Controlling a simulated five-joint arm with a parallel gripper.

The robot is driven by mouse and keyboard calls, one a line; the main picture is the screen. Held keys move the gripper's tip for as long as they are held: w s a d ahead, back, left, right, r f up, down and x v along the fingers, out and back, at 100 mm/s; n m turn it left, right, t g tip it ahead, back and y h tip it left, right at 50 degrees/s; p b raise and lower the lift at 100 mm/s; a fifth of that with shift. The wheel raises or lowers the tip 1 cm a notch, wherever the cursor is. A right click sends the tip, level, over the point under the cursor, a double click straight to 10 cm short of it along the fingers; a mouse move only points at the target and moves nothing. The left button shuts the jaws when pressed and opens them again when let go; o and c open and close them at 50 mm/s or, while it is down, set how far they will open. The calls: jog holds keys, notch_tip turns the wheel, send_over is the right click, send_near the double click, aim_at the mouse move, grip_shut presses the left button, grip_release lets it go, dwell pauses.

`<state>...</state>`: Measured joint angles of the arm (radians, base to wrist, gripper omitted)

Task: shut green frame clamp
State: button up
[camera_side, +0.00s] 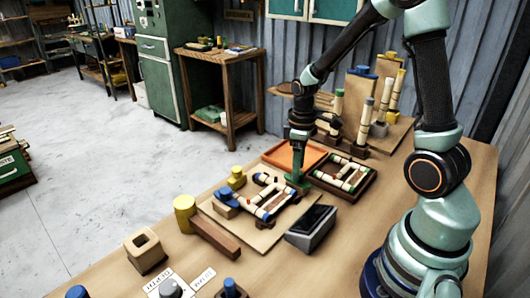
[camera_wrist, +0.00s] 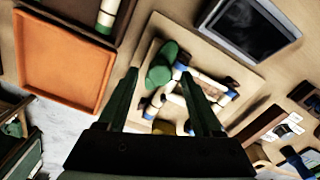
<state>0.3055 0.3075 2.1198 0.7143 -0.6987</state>
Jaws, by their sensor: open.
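The green frame clamp (camera_wrist: 164,66) is a rounded green piece at a corner of the rattan frame on the light board in the wrist view. My gripper (camera_wrist: 158,76) is open, with one finger on each side of the clamp in that picture. I cannot tell whether the fingers touch it. In the side view my gripper (camera_side: 296,175) points down at the frame's right corner and largely hides the clamp. The frame (camera_side: 268,203) has pale rods with blue bands and dark blocks. It lies on the board (camera_side: 247,236).
An orange tray (camera_side: 280,154) lies behind the gripper. A dark tray (camera_side: 365,187) with green-banded rods is to its right. A grey device with a dark screen (camera_side: 312,226) stands close in front. A yellow-headed mallet (camera_side: 186,213) lies at left.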

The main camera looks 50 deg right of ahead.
jog(key=shift+f, duration=0.6)
grip_shut()
